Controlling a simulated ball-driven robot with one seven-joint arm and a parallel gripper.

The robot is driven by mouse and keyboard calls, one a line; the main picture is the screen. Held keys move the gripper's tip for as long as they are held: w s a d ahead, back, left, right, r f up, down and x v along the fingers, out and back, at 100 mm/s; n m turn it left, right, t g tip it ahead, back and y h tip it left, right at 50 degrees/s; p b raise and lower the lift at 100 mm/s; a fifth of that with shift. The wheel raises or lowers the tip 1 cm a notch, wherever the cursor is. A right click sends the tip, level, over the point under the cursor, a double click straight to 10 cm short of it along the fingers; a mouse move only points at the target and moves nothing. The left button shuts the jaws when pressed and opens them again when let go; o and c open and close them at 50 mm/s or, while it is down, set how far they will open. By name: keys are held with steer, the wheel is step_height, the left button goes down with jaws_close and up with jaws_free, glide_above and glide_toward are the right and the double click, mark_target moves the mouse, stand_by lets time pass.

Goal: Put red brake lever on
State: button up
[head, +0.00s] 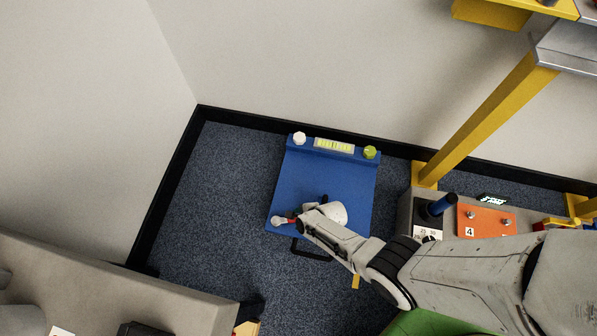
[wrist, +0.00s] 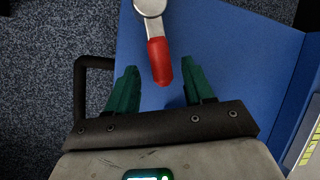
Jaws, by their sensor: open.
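The brake lever has a red grip (wrist: 159,62) and a grey metal arm with a round hub at the top of the wrist view. In the head view the lever's pale hub (head: 279,221) shows at the front left of a blue panel (head: 325,185), and my arm hides part of the lever. My gripper (wrist: 164,82) has two green fingers, open, one on each side of the red grip's end. A gap shows between the grip and each finger. In the head view the fingers are mostly hidden behind my wrist.
The blue panel bears a white knob (head: 299,138), a yellow-green display (head: 334,146) and a green knob (head: 369,152) along its back. A black handle (wrist: 82,85) stands at the panel's edge. Carpet lies open at left.

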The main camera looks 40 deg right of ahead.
steer(key=p+v, duration=0.6)
steer(key=v, duration=0.3)
steer(key=shift+a, duration=0.1)
stand_by(0.4)
steer(key=s+d+r+n+g+p, duration=0.1)
steer(key=s+r+n+p, duration=0.2)
steer(key=r+n, duration=0.5)
steer(key=s+d+r+n+g+h+p, duration=0.1)
steer(key=r+n+p, duration=0.5)
steer(key=r, duration=1.7)
steer(key=s+d+r+n+g+h+p, duration=0.1)
steer(key=s+r+n+p, duration=0.4)
steer(key=r+n, duration=0.5)
step_height(320, 180, up, 7)
steer(key=shift+s+d+f+g, duration=0.15)
steer(key=shift+s+d+g, duration=0.3)
steer(key=shift+d, duration=0.7)
steer(key=shift+w, duration=0.1)
